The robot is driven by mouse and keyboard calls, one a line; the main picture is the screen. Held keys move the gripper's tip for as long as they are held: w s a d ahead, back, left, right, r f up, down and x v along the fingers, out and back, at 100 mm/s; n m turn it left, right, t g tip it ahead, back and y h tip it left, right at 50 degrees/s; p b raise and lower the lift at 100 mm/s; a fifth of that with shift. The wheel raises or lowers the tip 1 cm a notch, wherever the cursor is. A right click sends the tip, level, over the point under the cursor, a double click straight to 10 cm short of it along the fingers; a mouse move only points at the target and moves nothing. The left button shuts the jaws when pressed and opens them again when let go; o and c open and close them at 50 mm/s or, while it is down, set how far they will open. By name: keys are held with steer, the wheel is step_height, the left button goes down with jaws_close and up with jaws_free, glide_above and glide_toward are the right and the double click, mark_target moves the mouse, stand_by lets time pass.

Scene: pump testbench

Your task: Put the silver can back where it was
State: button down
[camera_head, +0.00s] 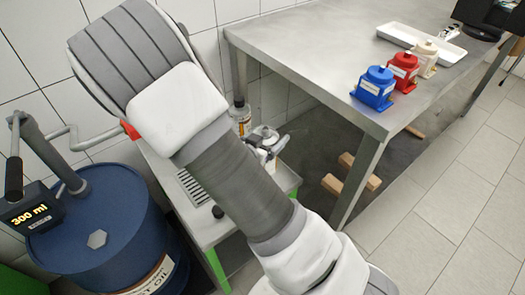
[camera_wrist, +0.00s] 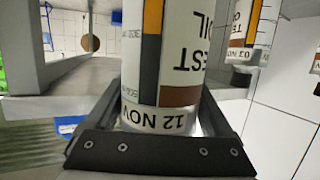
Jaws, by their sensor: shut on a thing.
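In the wrist view, a silvery-white can (camera_wrist: 180,65) with an orange, grey and brown label stands between the fingers of my gripper (camera_wrist: 160,100). Its print, "12 NOV" and part of "TEST OIL", reads upside down. My gripper is shut on this can; the can's far end is cut off by the picture's top edge. A second similar can (camera_wrist: 240,28) with a brown band shows at the upper right, apart from the held one.
A small green-legged bench with a grate (camera_head: 193,188) stands beside the blue drum (camera_head: 100,225), whose display reads 300 ml. The steel table (camera_head: 320,50) carries blue (camera_head: 374,88), red (camera_head: 403,72) and cream (camera_head: 426,57) pump-like units and a white tray (camera_head: 440,47). Wooden blocks (camera_head: 355,170) lie below.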

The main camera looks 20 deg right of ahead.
steer(key=shift+w+a+f+b, duration=0.25)
steer(key=shift+w+f+b, duration=0.1)
steer(key=shift+f, duration=0.55)
steer(key=shift+w+a+f+b, duration=0.3)
steer(key=shift+f+b, duration=0.05)
steer(key=shift+f, duration=0.55)
steer(key=shift+w+a+f+b, duration=0.25)
steer(key=shift+w+f+b, duration=0.1)
steer(key=shift+f, duration=0.55)
steer(key=shift+f, duration=0.15)
jaws_free()
